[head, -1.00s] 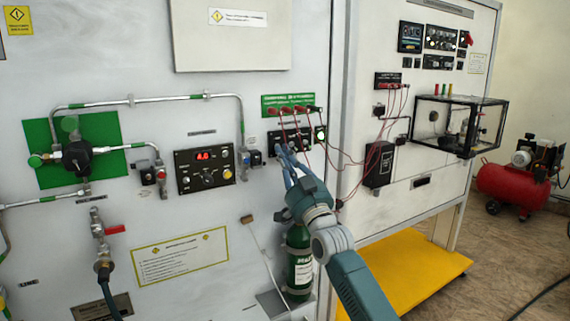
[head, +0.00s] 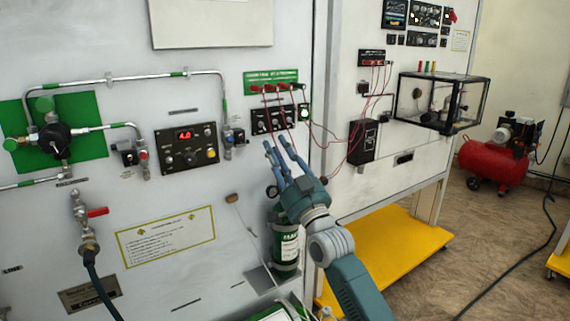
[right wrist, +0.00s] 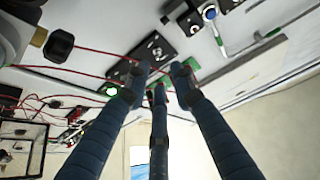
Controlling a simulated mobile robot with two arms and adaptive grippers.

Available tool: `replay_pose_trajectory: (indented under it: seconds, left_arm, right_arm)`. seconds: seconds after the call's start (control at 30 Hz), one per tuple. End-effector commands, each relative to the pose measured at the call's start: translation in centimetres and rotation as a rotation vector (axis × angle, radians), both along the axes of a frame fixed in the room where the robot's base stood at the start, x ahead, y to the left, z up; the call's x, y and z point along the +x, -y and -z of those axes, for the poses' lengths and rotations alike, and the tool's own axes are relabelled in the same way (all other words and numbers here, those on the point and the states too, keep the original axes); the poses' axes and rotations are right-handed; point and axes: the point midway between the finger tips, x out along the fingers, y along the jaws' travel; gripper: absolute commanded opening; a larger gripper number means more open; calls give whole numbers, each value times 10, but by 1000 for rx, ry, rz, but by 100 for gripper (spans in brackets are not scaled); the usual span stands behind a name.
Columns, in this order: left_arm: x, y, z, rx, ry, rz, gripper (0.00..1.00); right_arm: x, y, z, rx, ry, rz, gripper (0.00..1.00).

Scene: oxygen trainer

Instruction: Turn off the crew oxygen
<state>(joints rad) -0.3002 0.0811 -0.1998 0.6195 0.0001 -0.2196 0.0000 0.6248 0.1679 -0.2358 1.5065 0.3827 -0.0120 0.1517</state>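A black control panel (head: 272,120) with red leads is on the white wall below a green label (head: 271,82). A small module (head: 304,114) with a lit green light is at its right end. The light also shows in the right wrist view (right wrist: 112,91), left of my fingertips. I cannot read which control is marked crew oxygen. My right gripper (head: 281,148) is just below the panel in the head view, its three fingers apart and empty. In the right wrist view its fingertips (right wrist: 155,82) overlap the panel; contact cannot be told. My left gripper is not in view.
A panel with a red display (head: 188,147) and a blue-knobbed valve (head: 228,137) are left of it. Thin red leads hang toward a black box (head: 362,142). A green bottle (head: 286,248) stands under my right arm. A clear box (head: 440,101) juts out at right.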

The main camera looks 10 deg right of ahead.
Motion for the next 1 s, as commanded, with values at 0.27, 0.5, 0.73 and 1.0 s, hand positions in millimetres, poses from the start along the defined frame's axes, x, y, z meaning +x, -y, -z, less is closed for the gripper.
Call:
replay_pose_trajectory:
  seconds: [0.27, 0.5, 0.73, 1.0]
  left_arm:
    - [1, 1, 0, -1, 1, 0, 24]
    - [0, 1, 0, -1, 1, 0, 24]
    - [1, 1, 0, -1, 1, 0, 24]
    - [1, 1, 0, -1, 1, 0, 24]
  right_arm:
    - [-40, 10, 22, 1, 1, 0, 24]
    - [-48, 12, 26, 1, 2, -1, 24]
    - [-48, 12, 28, -1, -3, -1, 24]
    - [-73, -6, 140, -117, -284, -2, 24]
